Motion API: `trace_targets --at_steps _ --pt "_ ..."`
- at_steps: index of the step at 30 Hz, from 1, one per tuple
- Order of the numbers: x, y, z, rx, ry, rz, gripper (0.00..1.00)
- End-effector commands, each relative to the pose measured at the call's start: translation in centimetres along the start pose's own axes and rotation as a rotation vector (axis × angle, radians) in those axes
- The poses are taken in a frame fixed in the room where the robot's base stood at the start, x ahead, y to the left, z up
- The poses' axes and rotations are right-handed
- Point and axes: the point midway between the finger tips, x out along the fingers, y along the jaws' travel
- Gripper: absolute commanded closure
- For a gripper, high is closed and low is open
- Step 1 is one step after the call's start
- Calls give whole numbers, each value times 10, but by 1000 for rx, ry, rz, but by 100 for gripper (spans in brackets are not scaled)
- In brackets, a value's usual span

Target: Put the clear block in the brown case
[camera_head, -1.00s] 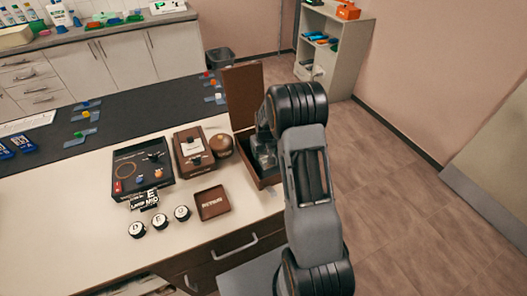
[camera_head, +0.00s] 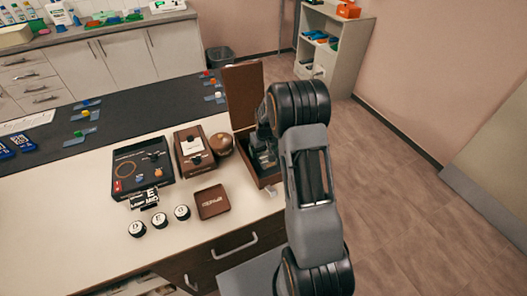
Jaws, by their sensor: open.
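The brown case (camera_head: 245,100) stands open at the right end of the counter, its lid upright at the back and its box part in front. My gripper (camera_head: 262,160) is at the case's box part, over or inside its opening. My arm hides much of the right side of the case. The fingers are small and dark here, and they are open. I cannot make out the clear block; whether it lies in the case under my gripper is hidden.
Left of the case are a round brown pot (camera_head: 221,144), a brown box (camera_head: 194,148) and a black panel (camera_head: 143,167). A small brown tray (camera_head: 212,202) and several round lettered pieces (camera_head: 159,220) lie in front. Open floor is at right.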

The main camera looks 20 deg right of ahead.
Motion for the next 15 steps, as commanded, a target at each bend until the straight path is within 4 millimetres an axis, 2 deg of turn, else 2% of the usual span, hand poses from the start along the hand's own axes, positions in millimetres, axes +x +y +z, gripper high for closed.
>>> trace_targets --at_steps 9,15 --pt "-61 0 0 0 4 2 11" --pt "-91 0 0 0 2 1 11"
